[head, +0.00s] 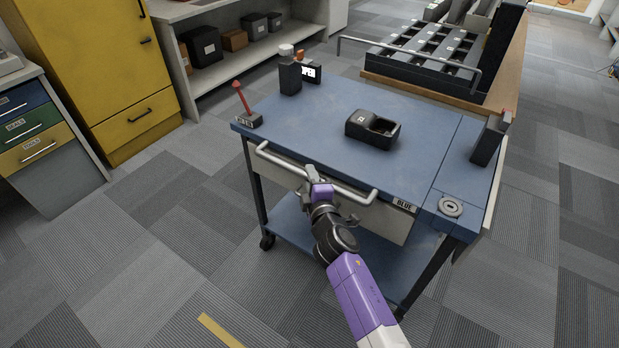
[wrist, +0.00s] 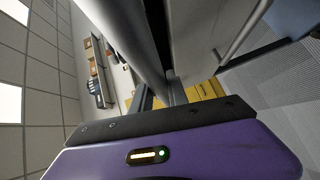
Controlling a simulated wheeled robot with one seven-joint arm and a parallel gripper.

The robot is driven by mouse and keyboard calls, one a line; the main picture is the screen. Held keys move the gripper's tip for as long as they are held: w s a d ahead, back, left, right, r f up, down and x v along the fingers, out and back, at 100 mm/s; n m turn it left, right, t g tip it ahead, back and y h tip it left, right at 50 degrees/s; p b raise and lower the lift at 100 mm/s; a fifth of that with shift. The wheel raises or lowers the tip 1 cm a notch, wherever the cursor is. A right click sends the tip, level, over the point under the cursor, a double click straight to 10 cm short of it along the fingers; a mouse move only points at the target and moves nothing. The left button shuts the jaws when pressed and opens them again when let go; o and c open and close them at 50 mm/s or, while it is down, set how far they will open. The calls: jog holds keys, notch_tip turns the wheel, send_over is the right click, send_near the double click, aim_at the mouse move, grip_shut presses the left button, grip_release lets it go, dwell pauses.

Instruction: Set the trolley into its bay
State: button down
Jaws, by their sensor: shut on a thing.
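The blue trolley (head: 330,113) stands in front of me in the head view, on castors, with a lower shelf and a label reading "BLUE" on its front right. A pale handle bar (head: 345,191) runs along its near side. My gripper (head: 312,178) is shut on this handle near its middle. In the wrist view the handle (wrist: 128,40) shows as a large pale bar close to the purple gripper body. The fingertips are partly hidden there. I cannot tell which floor area is the bay; a yellow strip (head: 220,330) lies on the floor at lower left.
On the trolley are a black cradle (head: 372,130), a red-stick block (head: 247,112) and dark radios (head: 290,76). A wooden-edged table with a black slotted rack (head: 425,52) stands close behind. A yellow cabinet (head: 95,60) and drawers (head: 40,125) are at left. Carpet is clear at front left.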

jog(key=shift+w+d, duration=0.1)
jog(key=shift+d, duration=0.4)
jog(key=c, duration=1.3)
grip_release()
jog(key=shift+a, duration=0.2)
jog(key=shift+s+a, duration=0.1)
jog(key=shift+s, duration=0.1)
jog(key=s+d+r+p, duration=0.1)
jog(key=s+p, duration=0.1)
jog(key=s, duration=0.5)
jog(key=shift+s+p, duration=0.25)
jog(key=shift+p, duration=0.15)
jog(key=shift+d, duration=0.1)
